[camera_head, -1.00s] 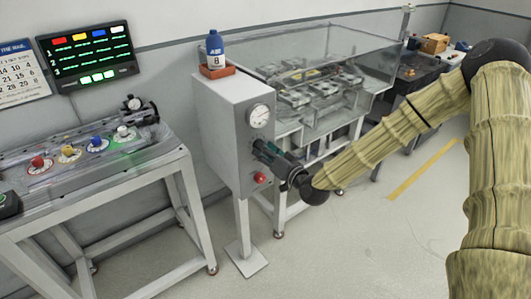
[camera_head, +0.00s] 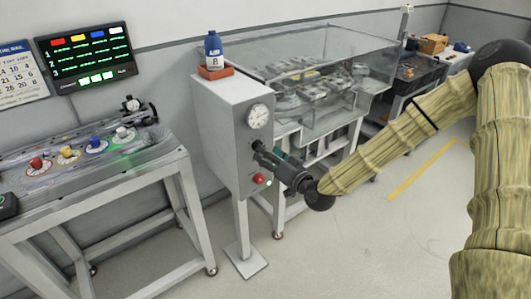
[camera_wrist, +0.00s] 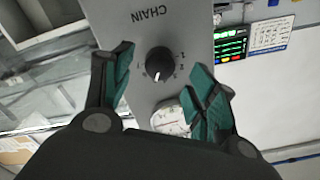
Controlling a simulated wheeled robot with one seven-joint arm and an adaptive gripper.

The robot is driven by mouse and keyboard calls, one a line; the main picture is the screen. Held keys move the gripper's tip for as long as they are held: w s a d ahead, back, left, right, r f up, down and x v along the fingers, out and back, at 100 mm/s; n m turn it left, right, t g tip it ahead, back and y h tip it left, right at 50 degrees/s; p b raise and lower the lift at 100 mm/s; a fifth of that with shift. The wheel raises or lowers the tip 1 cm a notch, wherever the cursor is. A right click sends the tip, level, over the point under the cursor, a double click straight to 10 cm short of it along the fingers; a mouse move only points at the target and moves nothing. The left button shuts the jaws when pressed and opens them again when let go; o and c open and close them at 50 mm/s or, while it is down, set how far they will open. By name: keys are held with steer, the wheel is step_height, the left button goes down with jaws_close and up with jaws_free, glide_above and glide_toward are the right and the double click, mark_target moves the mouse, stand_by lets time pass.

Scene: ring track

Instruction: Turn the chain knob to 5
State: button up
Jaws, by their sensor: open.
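The chain knob (camera_wrist: 159,61) is a round black dial on the grey panel under the word CHAIN in the wrist view. Its white pointer mark points to the lower part of that picture. A few digits show at its right side; I cannot tell which value the pointer marks. In the head view the knob (camera_head: 257,146) shows on the front of the grey cabinet (camera_head: 222,135). My gripper (camera_wrist: 162,72) is open, with teal fingertips on either side of the knob in the picture. In the head view my gripper (camera_head: 268,158) stands in front of the panel, apart from the knob.
A white gauge (camera_head: 258,117) sits above the knob, and a red button (camera_head: 259,180) with a small green light (camera_head: 269,184) below. A blue bottle (camera_head: 214,50) stands on the cabinet. A glass-covered machine (camera_head: 325,65) is behind. A knob bench (camera_head: 80,165) stands left.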

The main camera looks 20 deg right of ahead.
steer(key=v, duration=0.9)
steer(key=shift+s+d, duration=0.15)
steer(key=shift+s, duration=0.2)
steer(key=s+a+f+g+h, duration=0.1)
steer(key=s+a+f+g, duration=0.2)
steer(key=f, duration=0.5)
steer(key=s+a+f+n+g, duration=0.1)
steer(key=s+f+g, duration=0.2)
steer(key=s+f, duration=0.35)
steer(key=s+a+f+g+h, duration=0.1)
steer(key=s+a+f+g, duration=0.2)
steer(key=f, duration=0.5)
steer(key=s+d+f+g+h, duration=0.1)
steer(key=s+f+g, duration=0.3)
steer(key=s, duration=0.7)
steer(key=s+d+f+g+h, duration=0.1)
steer(key=s+f+g+h, duration=0.2)
steer(key=s+f, duration=0.4)
steer(key=s+g, duration=0.1)
steer(key=s, duration=0.4)
steer(key=shift+s+d+f+n, duration=0.2)
steer(key=shift+s+f+n, duration=0.1)
steer(key=shift+f, duration=0.1)
